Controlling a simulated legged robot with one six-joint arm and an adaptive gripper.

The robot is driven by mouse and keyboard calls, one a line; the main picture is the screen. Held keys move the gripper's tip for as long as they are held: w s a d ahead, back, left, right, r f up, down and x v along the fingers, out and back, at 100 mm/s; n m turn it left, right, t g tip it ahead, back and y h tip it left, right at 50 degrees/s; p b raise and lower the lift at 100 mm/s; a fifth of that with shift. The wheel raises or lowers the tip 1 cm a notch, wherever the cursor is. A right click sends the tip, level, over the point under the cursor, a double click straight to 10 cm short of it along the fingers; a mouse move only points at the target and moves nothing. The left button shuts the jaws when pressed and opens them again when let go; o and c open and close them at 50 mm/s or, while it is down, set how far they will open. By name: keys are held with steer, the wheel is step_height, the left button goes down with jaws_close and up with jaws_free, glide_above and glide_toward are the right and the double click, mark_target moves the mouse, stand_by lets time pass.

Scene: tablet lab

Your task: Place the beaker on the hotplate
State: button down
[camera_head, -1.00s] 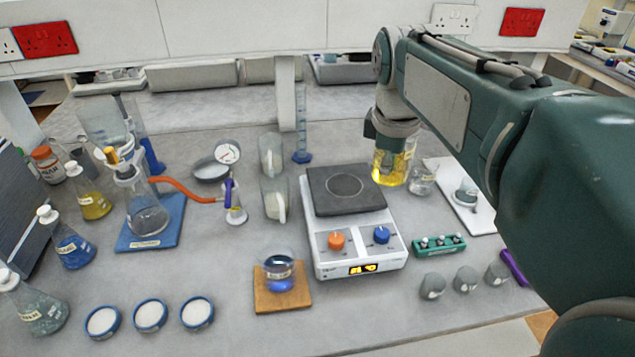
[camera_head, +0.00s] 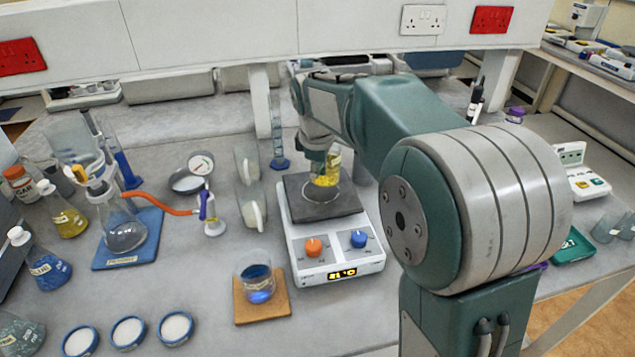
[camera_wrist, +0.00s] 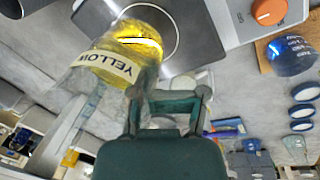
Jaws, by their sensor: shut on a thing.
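A clear beaker of yellow liquid (camera_head: 325,172) is held upright by my gripper (camera_head: 320,148), over the back part of the hotplate's dark top. In the wrist view the beaker (camera_wrist: 122,60) carries a label reading YELLOW, and my gripper (camera_wrist: 170,100) is shut on its side. The hotplate (camera_head: 335,265) is white with a dark square plate, an orange knob and a blue knob, and a lit display. The beaker's base is very near the plate; I cannot tell whether it touches. My arm hides the area to the right.
A beaker of blue liquid (camera_head: 258,283) stands on a cork mat (camera_head: 278,306) left of the hotplate. A measuring cylinder (camera_head: 278,150) stands behind it to the left. A filter flask (camera_head: 125,232) on a blue mat and several white-filled dishes (camera_head: 128,331) are further left.

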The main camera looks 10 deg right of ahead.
steer(key=f, duration=0.2)
steer(key=a+f, duration=0.1)
steer(key=shift+w+f, duration=0.25)
steer(key=shift+a, duration=0.25)
steer(key=shift+d+f, duration=0.15)
steer(key=shift+d, duration=0.05)
steer(key=shift+c, duration=1.8)
jaws_free()
steer(key=shift+d, duration=0.2)
steer(key=shift+a, duration=0.1)
steer(key=shift+a, duration=0.1)
